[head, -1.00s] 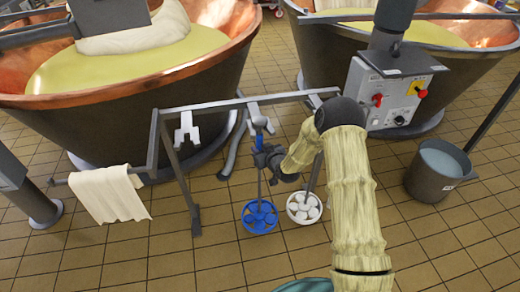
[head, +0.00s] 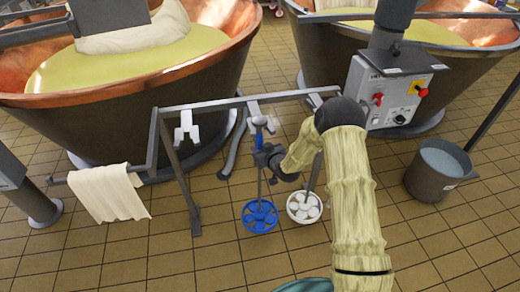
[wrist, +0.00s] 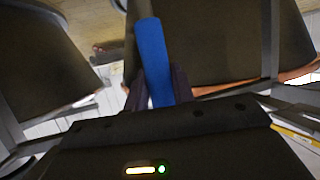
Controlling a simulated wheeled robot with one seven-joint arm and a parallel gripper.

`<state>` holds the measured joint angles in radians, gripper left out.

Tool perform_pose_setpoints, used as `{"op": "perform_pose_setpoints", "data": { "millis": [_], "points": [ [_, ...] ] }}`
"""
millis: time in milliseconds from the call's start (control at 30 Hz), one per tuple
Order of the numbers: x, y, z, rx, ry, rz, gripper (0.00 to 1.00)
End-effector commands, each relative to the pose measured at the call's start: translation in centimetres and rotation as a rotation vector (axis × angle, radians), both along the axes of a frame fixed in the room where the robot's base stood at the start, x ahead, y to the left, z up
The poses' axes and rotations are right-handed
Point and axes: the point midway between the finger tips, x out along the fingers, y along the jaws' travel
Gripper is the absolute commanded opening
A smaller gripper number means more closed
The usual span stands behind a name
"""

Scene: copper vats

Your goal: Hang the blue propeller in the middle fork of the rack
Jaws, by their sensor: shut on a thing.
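The blue propeller (head: 260,217) hangs upright, its blue wheel low near the floor and its thin shaft running up to a blue handle. My gripper (head: 262,155) is shut on the shaft or handle just below the rack's middle fork (head: 254,109). The blue handle top is at the fork in the head view; whether it rests in the prongs or is in front of them I cannot tell. In the wrist view the blue handle (wrist: 153,60) stands between my dark fingers (wrist: 160,92). The rack (head: 215,106) also has an empty left fork (head: 187,131).
A white propeller (head: 304,207) hangs just right of the blue one, its top hidden by my arm. A cloth (head: 108,194) drapes on the rack's left rail. Copper vats (head: 140,110) stand behind. A grey bucket (head: 437,170) stands at right. The floor in front is clear.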

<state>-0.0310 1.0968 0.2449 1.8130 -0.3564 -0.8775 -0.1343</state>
Motion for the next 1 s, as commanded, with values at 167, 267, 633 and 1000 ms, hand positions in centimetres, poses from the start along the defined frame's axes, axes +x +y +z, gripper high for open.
{"op": "perform_pose_setpoints", "data": {
  "millis": [167, 267, 633, 1000],
  "points": [
    [0.19, 0.08, 0.09, 0.002, -0.005, 0.0, 0.0],
    [0.23, 0.09, 0.03, 0.002, -0.003, 0.0, 0.0],
    [0.27, 0.11, -0.01, 0.002, -0.004, -0.001, 0.31],
    [0.07, -0.03, -0.36, -0.002, 0.005, 0.0, 0.5]
  ]
}}
